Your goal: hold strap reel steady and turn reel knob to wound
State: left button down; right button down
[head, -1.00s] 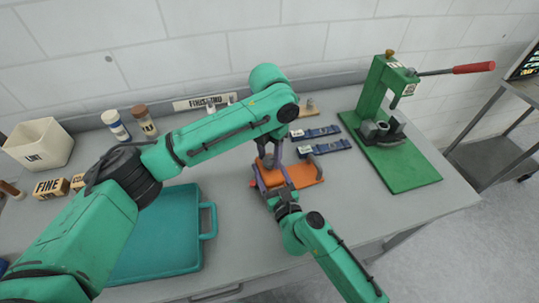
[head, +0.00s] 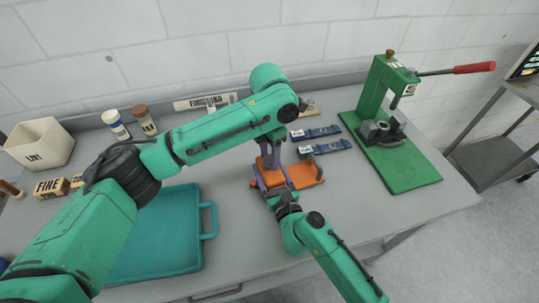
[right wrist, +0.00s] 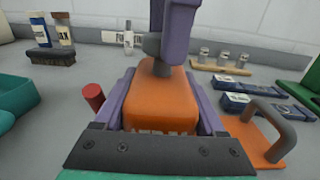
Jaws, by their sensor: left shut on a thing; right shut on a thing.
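The strap reel is an orange block-shaped body (right wrist: 160,105) on an orange base plate (head: 309,170) with a grey bar handle (right wrist: 270,125). In the right wrist view, a grey knob (right wrist: 155,68) stands on top of the body. My left gripper (head: 269,163) reaches down from above and is shut on this knob; its fingertips are partly hidden. My right gripper (head: 278,189) comes from the front, with its purple fingers shut on both sides of the orange body. The reel stands upright on the bench.
A red peg (right wrist: 93,98) stands close left of the reel. A teal case (head: 155,235) lies to the left. My left forearm passes over the back of the bench.

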aim_at(270, 159)
pick_arm(q)
jog(key=shift+c, duration=1.7)
grip_release()
jog(key=shift+f, duration=0.1)
pick_arm(e)
jog(key=shift+d+f, duration=0.1)
jog(key=shift+d, duration=0.1)
pick_arm(q)
jog(key=shift+r, duration=0.25)
pick_arm(e)
jog(key=shift+a, duration=0.15)
pick_arm(q)
notch_tip(270, 159, up, 12)
jog(key=shift+f, duration=0.2)
jog(key=shift+d, duration=0.1)
pick_arm(e)
grip_release()
pick_arm(q)
jog(key=shift+w, duration=0.1)
